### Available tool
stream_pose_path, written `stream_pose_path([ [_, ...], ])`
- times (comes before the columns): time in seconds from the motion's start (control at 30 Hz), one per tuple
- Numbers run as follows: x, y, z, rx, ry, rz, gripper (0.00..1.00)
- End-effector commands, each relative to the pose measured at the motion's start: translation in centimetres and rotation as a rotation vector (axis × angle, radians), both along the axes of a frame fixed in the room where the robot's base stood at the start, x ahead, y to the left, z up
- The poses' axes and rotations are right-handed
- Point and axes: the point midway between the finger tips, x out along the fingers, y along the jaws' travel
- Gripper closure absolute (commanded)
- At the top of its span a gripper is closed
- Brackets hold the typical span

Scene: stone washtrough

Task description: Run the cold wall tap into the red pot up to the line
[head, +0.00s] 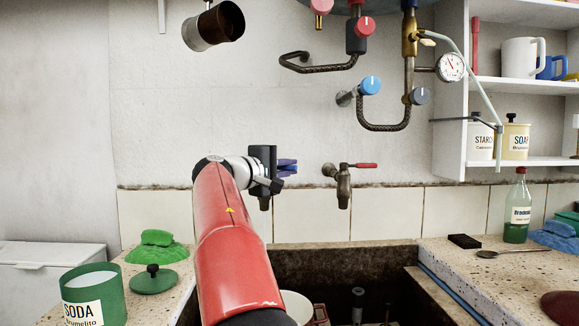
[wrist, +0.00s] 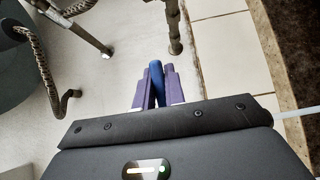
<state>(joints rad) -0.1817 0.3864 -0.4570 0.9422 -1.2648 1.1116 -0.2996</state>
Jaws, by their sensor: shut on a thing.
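My gripper (head: 287,168) is in front of the tiled wall, left of the red-lever wall tap (head: 343,188). Its purple fingers (wrist: 156,88) are closed on a blue lever (wrist: 156,75), which looks like the cold tap's handle. Most of that tap is hidden behind the gripper; a bit of its spout (head: 264,203) shows below. In the stone trough (head: 345,265), a pale round vessel (head: 297,303) is partly hidden by my arm.
The left ledge holds a green SODA tin (head: 108,308), a green lid (head: 153,280) and a green cloth (head: 157,247). A bottle (head: 517,208) and a spoon (head: 508,253) are on the right counter. Pipes with blue (head: 370,85) and red knobs hang above my gripper.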

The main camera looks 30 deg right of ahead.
Motion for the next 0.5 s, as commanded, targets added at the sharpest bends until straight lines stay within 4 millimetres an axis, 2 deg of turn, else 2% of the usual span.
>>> stream_pose_path([
  [0.3, -0.18, 0.18, 0.35, -0.005, -0.005, -0.008, 1.00],
  [0.33, -0.18, 0.18, 0.34, -0.005, -0.005, -0.008, 0.86],
  [0.5, -0.14, 0.13, 0.21, -0.003, -0.003, -0.009, 0.66],
])
